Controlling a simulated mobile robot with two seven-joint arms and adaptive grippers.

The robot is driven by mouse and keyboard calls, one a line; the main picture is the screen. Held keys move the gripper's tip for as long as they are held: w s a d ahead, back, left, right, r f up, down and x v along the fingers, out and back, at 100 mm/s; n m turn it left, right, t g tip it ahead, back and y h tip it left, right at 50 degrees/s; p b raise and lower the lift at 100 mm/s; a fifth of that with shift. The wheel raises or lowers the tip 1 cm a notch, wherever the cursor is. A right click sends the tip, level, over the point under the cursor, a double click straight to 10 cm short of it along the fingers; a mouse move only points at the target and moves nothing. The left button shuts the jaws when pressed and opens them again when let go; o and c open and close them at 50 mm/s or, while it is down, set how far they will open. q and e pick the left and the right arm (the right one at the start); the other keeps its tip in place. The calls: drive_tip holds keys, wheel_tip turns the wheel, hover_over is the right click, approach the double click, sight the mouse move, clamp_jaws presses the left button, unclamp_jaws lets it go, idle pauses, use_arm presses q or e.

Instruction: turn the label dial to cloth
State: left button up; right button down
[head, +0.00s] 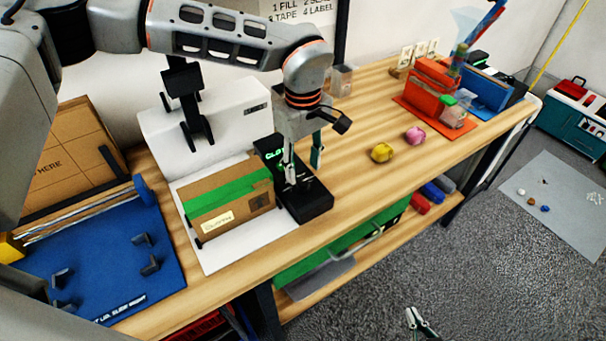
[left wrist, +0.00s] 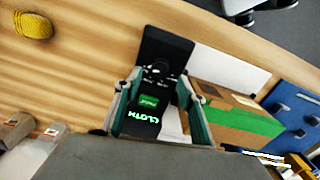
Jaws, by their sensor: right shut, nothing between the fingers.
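The black label device (head: 312,207) stands on the wooden bench beside a taped box. In the left wrist view its lit display (left wrist: 143,116) reads CLOTH in green, with a green button (left wrist: 149,101) by it. The dark dial (left wrist: 160,70) lies behind the button in that view, and its pointer is too small to read. My left gripper (head: 303,168) is over the device, with its fingers apart; the left wrist view shows the device between them (left wrist: 158,108). I cannot tell whether a finger touches the dial. My right gripper (head: 421,325) is shut and empty, low above the floor.
A cardboard box (head: 228,200) with green tape and a label lies on a white plate (head: 250,240), before a white machine (head: 215,120). A yellow lump (head: 381,152) and a pink lump (head: 415,136) lie right of the device, with clear bench between. A blue mat (head: 110,265) is left.

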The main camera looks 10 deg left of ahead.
sight(303, 182)
use_arm(q)
wheel_tip(303, 182, up, 8)
drive_tip(key=shift+f, duration=0.15)
idle(0.6)
